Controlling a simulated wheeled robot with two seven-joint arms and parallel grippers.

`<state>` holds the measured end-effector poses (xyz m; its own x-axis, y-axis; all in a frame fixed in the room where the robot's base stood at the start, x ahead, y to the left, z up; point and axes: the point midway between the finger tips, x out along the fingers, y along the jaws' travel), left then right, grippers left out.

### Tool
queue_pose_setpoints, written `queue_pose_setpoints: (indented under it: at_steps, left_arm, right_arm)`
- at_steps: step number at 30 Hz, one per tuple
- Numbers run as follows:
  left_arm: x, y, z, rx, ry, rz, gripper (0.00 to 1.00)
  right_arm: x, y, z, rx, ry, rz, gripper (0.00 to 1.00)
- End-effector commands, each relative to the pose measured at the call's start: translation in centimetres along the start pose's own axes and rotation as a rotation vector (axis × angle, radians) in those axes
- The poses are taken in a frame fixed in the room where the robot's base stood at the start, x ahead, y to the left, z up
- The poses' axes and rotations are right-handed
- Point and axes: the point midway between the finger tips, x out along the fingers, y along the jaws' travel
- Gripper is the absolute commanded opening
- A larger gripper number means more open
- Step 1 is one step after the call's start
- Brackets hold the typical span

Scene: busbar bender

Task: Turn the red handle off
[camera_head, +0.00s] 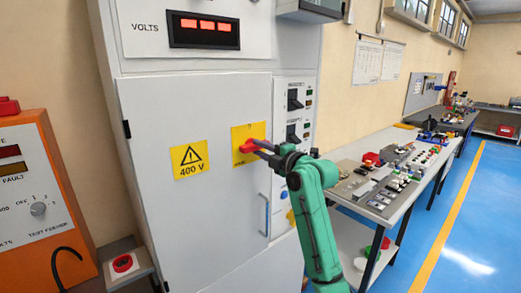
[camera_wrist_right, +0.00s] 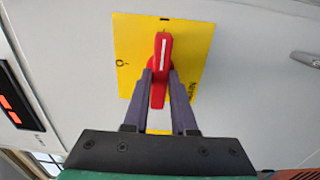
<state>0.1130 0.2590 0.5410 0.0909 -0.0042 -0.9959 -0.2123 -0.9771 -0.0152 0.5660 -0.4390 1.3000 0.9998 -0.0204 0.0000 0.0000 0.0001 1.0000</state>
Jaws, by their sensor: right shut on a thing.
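The red handle (camera_wrist_right: 162,58) sits on a yellow plate (camera_wrist_right: 194,50) on the cabinet door. In the right wrist view it stands nearly upright in the picture, with a white stripe along it. My right gripper (camera_wrist_right: 161,76) is shut on the handle, one finger on each side. In the head view, the right gripper (camera_head: 251,146) reaches the red handle (camera_head: 246,147) from the right and partly covers it and the yellow plate (camera_head: 242,131). The left gripper is not in view.
The grey cabinet (camera_head: 150,112) has a red VOLTS display (camera_head: 204,33) above and a 400 V warning sign (camera_head: 189,159) left of the plate. An orange tester (camera_head: 38,190) stands at the left. A cluttered workbench (camera_head: 362,205) stands right, beside clear blue floor (camera_head: 478,215).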

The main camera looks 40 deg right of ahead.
Motion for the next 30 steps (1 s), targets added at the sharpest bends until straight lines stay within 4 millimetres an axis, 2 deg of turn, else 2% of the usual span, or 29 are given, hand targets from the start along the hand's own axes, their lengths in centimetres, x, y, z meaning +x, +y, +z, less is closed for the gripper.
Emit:
queue_pose_setpoints:
  at_steps: [22,30]
  left_arm:
    - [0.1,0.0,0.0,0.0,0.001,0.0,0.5]
    - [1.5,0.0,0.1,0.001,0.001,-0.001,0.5]
  right_arm:
    - [0.0,-0.1,0.0,-0.003,0.0,-0.001,0.0]
    - [0.0,-0.4,0.1,-0.072,-0.001,-0.001,0.0]
